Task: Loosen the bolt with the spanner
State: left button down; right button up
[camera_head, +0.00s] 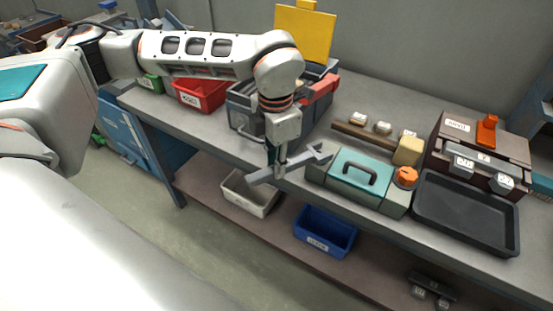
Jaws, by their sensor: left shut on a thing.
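My left gripper (275,155) comes in from the upper left and points down at the front edge of the workbench. It is shut on a grey spanner (309,157), which it holds roughly level, with the open jaw end to the right, near the green box. The other end of the spanner reaches left and down past the bench edge. I cannot make out a bolt for certain. My right gripper is not in view.
Right of the spanner are a green-topped box (352,187) with a handle, an orange knob (405,177), a black tray (465,215) and a brown unit (452,133). A white bin (248,194) and blue bin (325,231) sit on the lower shelf.

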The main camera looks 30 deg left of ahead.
pick_arm(q)
jog(key=shift+f+b, duration=0.4)
jog(key=shift+f, duration=0.35)
jog(key=d+n+b, duration=0.1)
jog(key=d+n, duration=1.2)
jog(key=d, duration=0.2)
jog(key=shift+w+r+n, duration=0.2)
jog(key=shift+w+n, duration=0.1)
jog(key=shift+n, duration=0.1)
jog(key=shift+r, duration=0.1)
